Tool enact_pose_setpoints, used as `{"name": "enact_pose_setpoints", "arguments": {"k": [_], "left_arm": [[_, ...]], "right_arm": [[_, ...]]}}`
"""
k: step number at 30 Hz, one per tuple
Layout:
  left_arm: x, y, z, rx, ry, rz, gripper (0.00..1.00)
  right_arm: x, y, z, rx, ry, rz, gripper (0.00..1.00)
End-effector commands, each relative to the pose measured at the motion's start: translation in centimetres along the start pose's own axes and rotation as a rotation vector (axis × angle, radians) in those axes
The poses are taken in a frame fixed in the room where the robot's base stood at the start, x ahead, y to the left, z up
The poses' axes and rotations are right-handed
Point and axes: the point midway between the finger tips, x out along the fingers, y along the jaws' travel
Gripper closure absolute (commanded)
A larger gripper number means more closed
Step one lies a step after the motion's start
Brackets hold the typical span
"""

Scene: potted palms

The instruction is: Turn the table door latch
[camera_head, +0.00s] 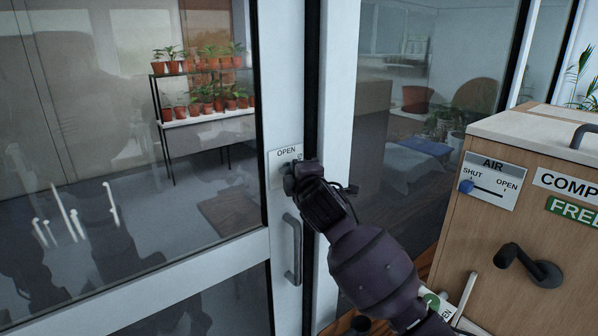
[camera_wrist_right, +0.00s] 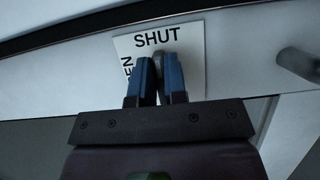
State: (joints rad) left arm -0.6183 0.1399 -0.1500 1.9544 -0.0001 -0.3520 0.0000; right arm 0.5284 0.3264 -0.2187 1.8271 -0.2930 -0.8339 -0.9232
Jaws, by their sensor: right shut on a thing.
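A glass door with a white frame (camera_head: 130,279) stands at the left. On its frame is a white latch plate (camera_head: 285,153) marked OPEN along its top, with small lettering at its right. In the wrist view the plate (camera_wrist_right: 190,45) reads SHUT, with part of OPEN at its left. My right gripper (camera_head: 291,172) is at the plate. Its blue fingers (camera_wrist_right: 160,75) are closed around a grey latch (camera_wrist_right: 159,61), whose end shows below the word SHUT. The gripper hides most of the latch, so its exact angle is unclear. My left gripper is not in view.
A grey pull handle (camera_head: 293,249) is below the plate. Behind the glass, a stand (camera_head: 207,122) holds several potted plants. At the right, a wooden cabinet (camera_head: 463,240) has an AIR slider (camera_head: 466,187) and a black crank (camera_head: 541,270) near my right arm.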

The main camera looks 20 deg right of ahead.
Motion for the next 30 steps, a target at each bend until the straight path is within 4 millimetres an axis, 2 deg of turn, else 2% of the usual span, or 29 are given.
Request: {"name": "enact_pose_setpoints", "arguments": {"k": [11,12,16,25,30], "left_arm": [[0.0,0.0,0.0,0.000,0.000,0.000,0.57],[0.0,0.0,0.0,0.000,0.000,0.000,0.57],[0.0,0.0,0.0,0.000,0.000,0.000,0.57],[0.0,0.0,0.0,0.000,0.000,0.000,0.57],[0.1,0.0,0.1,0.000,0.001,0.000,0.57]], "right_arm": [[0.0,-0.1,0.0,0.007,0.000,-0.004,1.00],[0.0,-0.1,0.0,0.007,0.000,-0.004,0.83],[0.0,-0.1,0.0,0.006,0.000,-0.003,0.63],[-0.1,0.0,0.0,0.005,0.000,-0.002,0.62],[-1.2,-0.1,0.0,0.004,0.000,-0.001,0.62]]}}
